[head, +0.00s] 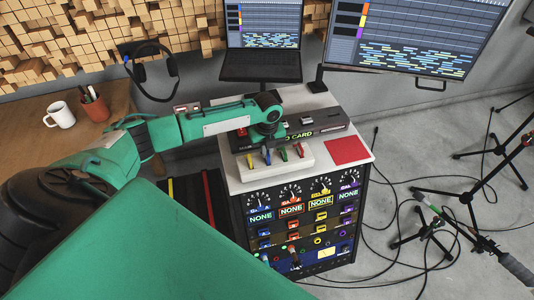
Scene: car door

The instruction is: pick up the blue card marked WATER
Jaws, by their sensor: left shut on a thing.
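A small blue card (267,157) stands in a white holder (240,174) on top of the rack cabinet, between a yellow card (250,162) and a green card (283,155). A red card (299,150) stands at the right end of the row. No marking on the cards is legible. My left gripper (267,142) points down over the blue card and is shut on it. The card's upper part is hidden by the gripper, and its lower end appears to be at the holder. My right gripper is out of view.
A dark card reader (335,121) with lit text ending in "CARD" lies behind the holder. A red square pad (348,150) lies at right. A laptop (262,65) and a monitor (420,45) stand behind. A mug (59,115) sits at left. Microphone stands and cables occupy the right floor.

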